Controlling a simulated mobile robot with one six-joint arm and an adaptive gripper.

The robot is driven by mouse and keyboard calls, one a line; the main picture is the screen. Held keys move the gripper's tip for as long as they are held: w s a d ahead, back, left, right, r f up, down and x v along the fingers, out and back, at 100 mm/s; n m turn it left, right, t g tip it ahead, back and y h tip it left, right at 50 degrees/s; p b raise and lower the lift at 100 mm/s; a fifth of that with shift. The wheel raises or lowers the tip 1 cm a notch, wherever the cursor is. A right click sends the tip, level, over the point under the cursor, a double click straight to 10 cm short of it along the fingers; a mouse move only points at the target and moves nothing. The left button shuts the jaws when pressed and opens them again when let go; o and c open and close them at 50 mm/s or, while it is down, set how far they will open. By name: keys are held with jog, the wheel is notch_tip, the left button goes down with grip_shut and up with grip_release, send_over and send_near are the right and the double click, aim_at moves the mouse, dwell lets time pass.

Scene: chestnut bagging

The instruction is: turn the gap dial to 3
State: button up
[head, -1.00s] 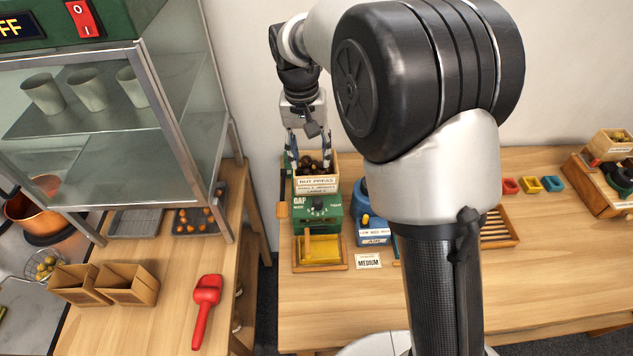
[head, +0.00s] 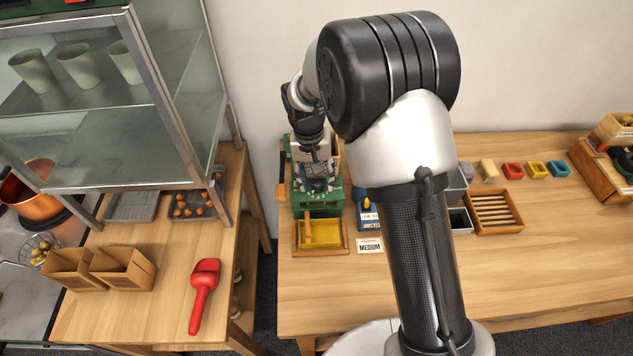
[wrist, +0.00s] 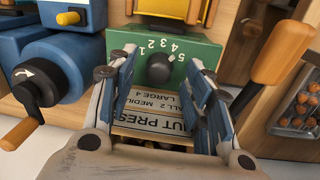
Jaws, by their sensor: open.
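The gap dial (wrist: 159,69) is a round black knob on a green panel (wrist: 196,55) marked 1 to 5, upside down in the wrist view. A small pale mark on the knob points towards the 4–5 side; I cannot tell the exact number. My gripper (wrist: 157,64) is open, with one finger on each side of the dial and visible gaps to it. In the head view my gripper (head: 318,186) is over the front of the green nut press (head: 299,207) and hides the dial. The press label (wrist: 160,105) shows between the fingers.
A yellow tray (head: 322,232) sits in front of the press, with a MEDIUM card (head: 369,245) beside it. A blue machine (wrist: 62,62) with a crank stands close by. A wooden handle (wrist: 286,52) sticks out on the press's other side. The table front is clear.

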jog(key=shift+f, duration=0.55)
jog(key=shift+c, duration=0.6)
jog(key=c, duration=1)
